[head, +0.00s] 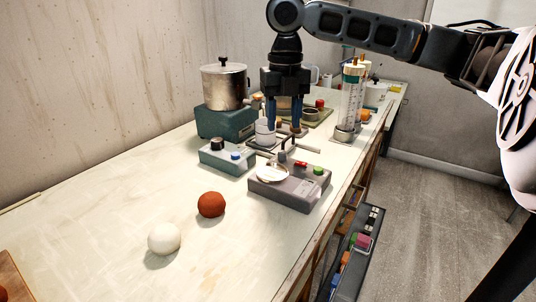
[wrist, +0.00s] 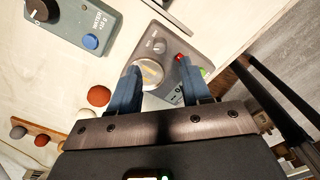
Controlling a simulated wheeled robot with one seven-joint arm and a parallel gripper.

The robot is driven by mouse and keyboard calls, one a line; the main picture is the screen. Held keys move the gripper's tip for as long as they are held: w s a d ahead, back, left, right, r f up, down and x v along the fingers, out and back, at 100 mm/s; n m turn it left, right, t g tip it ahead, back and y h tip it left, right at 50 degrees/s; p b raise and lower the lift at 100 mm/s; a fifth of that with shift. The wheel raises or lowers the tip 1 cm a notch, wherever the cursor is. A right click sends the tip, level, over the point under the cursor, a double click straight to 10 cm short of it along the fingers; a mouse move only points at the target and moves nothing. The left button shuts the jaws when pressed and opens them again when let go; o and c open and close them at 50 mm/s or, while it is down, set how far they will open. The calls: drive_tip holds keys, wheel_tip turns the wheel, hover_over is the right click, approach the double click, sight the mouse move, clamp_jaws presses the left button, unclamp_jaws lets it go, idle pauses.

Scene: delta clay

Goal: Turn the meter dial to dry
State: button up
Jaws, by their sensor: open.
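I cannot read the dial's setting.
A teal box (head: 227,158) with a black knob and blue button stands left of the meter. A metal pot (head: 224,86) sits on a teal base behind it. Clear cylinders (head: 351,100) stand at the back right. Brown (head: 211,204) and white (head: 164,239) balls lie in front.

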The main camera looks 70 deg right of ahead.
sight(282, 151)
wheel_tip(282, 151, down, 8)
drive_tip(key=shift+r, duration=0.2)
idle(0.3)
clamp_jaws()
idle(0.3)
